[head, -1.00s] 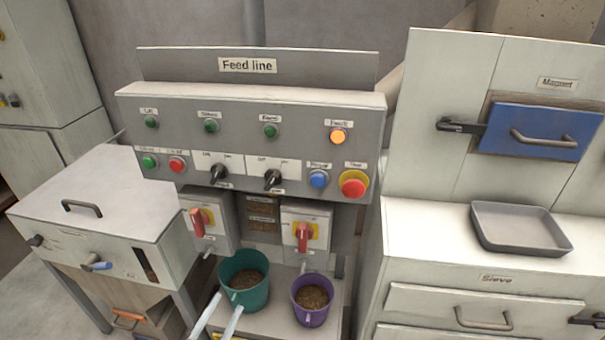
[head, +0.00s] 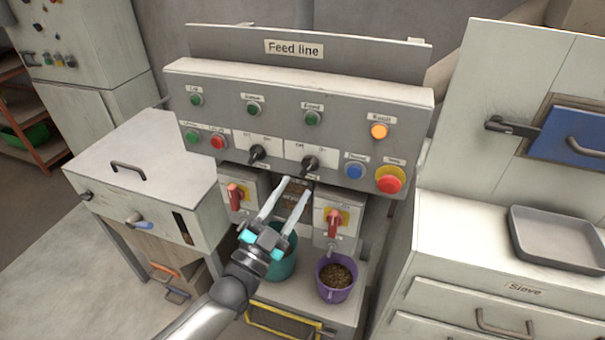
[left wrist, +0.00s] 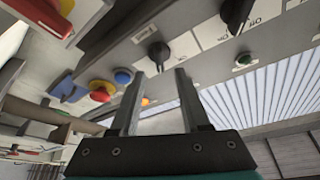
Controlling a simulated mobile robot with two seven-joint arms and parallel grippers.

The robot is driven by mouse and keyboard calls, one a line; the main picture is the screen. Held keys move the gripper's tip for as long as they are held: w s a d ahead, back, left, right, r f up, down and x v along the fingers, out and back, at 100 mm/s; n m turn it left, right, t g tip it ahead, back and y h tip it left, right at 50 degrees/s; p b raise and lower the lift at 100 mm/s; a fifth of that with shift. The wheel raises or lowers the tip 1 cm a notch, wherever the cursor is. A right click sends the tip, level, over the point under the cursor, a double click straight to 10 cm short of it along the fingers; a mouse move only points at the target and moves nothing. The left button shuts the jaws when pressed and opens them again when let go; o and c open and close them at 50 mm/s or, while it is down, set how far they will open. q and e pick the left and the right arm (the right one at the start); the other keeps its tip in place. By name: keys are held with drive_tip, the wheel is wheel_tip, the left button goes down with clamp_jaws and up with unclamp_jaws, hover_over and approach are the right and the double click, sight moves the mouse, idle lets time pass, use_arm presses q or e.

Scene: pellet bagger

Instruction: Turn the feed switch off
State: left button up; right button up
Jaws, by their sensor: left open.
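Two black rotary switches sit on the Feed line panel (head: 230,88): a left one (head: 257,153) and a right one (head: 309,164), each on a white plate. Their small captions are too blurred for me to tell surely which is the feed switch. My left gripper (head: 296,186) is open and empty, fingers pointing up toward the panel, just below the right switch. In the left wrist view the right switch (left wrist: 160,52) shows just beyond the open fingertips, apart from them; the left switch (left wrist: 236,14) is farther right. My right gripper is out of view.
A blue button (head: 355,171) and red stop button (head: 390,180) sit right of the switches. Red-handled isolators (head: 235,197) (head: 332,222) hang below the panel. A teal bucket (head: 283,265), partly hidden by my gripper, and a purple bucket (head: 336,290) stand below. The orange lamp (head: 379,131) is lit.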

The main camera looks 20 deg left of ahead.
sight(307, 171)
use_arm(q)
drive_tip(key=shift+x, duration=2.35)
drive_tip(key=shift+c, duration=0.3)
clamp_jaws()
